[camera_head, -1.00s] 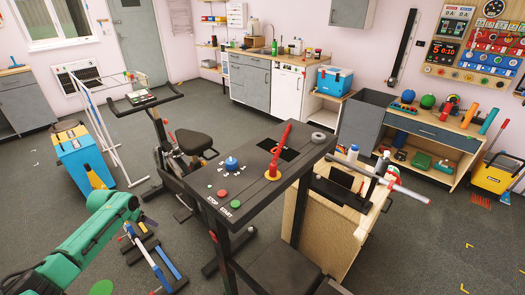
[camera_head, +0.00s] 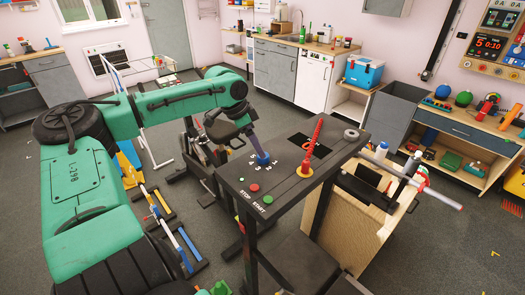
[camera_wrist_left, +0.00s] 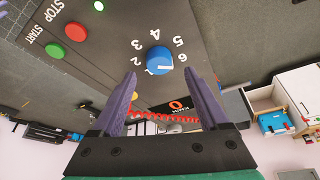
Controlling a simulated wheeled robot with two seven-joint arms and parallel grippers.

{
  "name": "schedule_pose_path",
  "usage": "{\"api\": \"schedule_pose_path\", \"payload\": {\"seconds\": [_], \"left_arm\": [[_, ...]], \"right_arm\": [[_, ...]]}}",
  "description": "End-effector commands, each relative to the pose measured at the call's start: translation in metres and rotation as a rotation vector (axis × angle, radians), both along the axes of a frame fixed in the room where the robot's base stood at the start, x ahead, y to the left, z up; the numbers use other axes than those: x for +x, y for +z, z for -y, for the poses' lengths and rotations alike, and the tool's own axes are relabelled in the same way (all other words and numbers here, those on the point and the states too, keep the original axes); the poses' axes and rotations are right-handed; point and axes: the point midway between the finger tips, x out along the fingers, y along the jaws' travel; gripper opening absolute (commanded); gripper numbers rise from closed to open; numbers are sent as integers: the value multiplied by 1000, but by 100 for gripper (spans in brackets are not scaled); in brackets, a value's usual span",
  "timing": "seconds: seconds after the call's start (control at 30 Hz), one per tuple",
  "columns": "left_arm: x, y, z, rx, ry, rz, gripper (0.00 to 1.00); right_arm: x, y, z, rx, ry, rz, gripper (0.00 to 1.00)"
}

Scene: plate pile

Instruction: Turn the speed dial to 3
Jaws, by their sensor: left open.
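The speed dial (camera_wrist_left: 158,60) is a round blue knob on a dark console, ringed by white numbers 1 to 6. A white mark shows on its lower right part in the wrist view; I cannot tell for certain which number it indicates. In the head view the dial (camera_head: 263,160) is partly covered by my left gripper (camera_head: 258,148), which reaches down to it from the upper left. In the wrist view the purple fingers of my left gripper (camera_wrist_left: 162,77) are apart, empty, with the dial just beyond and between their tips. My right gripper is not in view.
A grey ring (camera_head: 351,134) lies at the console's far corner.

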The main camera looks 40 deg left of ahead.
Motion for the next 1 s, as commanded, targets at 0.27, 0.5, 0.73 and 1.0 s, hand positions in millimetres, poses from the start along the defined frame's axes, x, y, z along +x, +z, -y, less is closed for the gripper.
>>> {"api": "schedule_pose_path", "payload": {"seconds": [0.27,0.5,0.73,1.0], "left_arm": [[12,-36,7,1,0,-3,78],[14,-40,8,-1,1,2,78],[14,-39,8,-1,1,2,16],[14,-39,9,-1,9,2,0]], "right_arm": [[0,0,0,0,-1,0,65],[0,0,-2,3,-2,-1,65],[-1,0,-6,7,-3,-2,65],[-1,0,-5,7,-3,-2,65]]}}
